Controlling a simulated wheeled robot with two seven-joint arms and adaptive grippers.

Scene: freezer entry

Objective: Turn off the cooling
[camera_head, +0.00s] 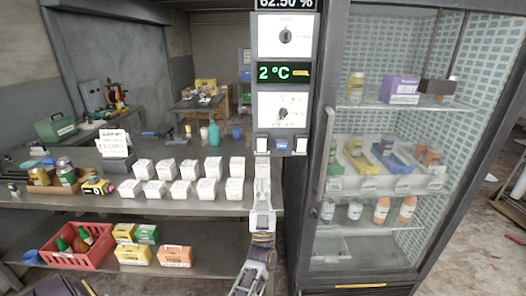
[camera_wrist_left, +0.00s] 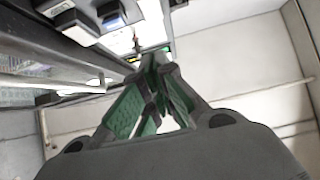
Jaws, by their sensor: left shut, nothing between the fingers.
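A dark control panel stands left of the glass-door cabinet. It carries a 62.50 % display (camera_head: 286,4), an upper dial (camera_head: 286,36), a green 2 °C display (camera_head: 284,73) and a lower dial (camera_head: 283,113). Two pale switches sit at its bottom edge, a left switch (camera_head: 262,144) and a right switch (camera_head: 301,145), with a blue label between them. Both switches also show at the top left of the left wrist view (camera_wrist_left: 80,20). My left gripper (camera_head: 262,163) is shut and empty just below the left switch; contact cannot be told. Its green-padded fingers (camera_wrist_left: 156,62) point toward the panel. My right gripper is not in view.
The glass-door cabinet (camera_head: 325,150), with a vertical handle, holds bottles and boxes. A shelf table (camera_head: 130,204) at left bears several white boxes; below are a red crate (camera_head: 85,258) and coloured boxes. A workbench with tools stands farther back.

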